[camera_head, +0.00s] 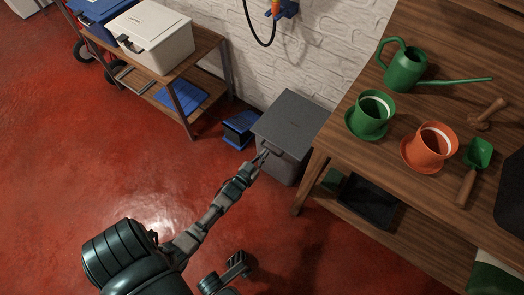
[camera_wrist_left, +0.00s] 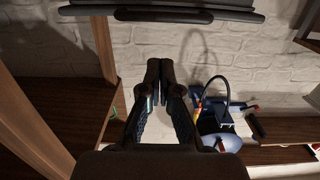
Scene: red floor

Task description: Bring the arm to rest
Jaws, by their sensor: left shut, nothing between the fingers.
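My left arm reaches up from the bottom left in the head view. Its gripper (camera_head: 263,157) is at the near left side of a grey lidded bin (camera_head: 292,122), overlapping it in the picture; I cannot tell whether they touch. In the left wrist view the two dark fingers (camera_wrist_left: 159,75) are closed together with nothing between them. I cannot make out my right gripper for sure; a dark part of my own body shows at the bottom of the head view.
A wooden workbench (camera_head: 425,100) on the right holds a green watering can (camera_head: 404,70), a green pot (camera_head: 370,115), an orange pot (camera_head: 430,147) and a trowel (camera_head: 474,170). Red floor (camera_head: 60,170) is open on the left.

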